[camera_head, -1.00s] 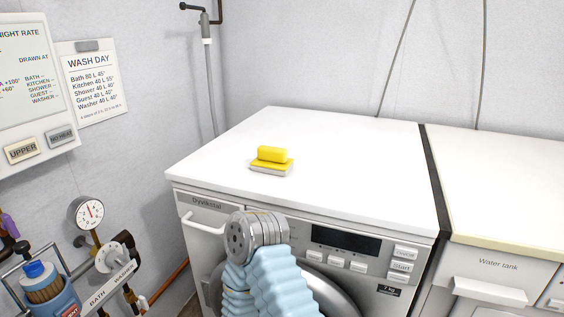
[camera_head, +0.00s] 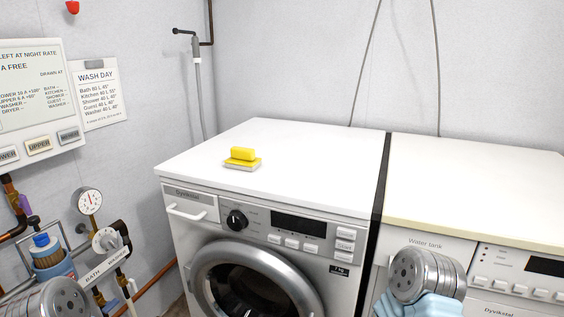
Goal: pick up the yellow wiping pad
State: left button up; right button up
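The yellow wiping pad (camera_head: 243,154) lies on the white top of the washing machine (camera_head: 310,160), left of the top's middle. It has a raised yellow block on a yellow base with a pale underside. Nothing touches it from above. Neither gripper's fingers show. A grey rounded link of my arm shows at the bottom left, and another with a pale blue sleeve shows at the bottom right, in front of the neighbouring machine. Both are well apart from the pad.
The washer top around the pad is clear. A second machine (camera_head: 480,185) with a bare white top stands to the right across a dark gap. At the left are a gauge (camera_head: 89,201), pipes and a blue-capped bottle (camera_head: 48,255). Walls close off the back and left.

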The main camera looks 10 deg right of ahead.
aim_at(241, 159)
jog(key=i+j+u, duration=0.15)
jog(key=u, duration=0.3)
jog(key=i+u, duration=0.2)
jog(key=u, duration=0.25)
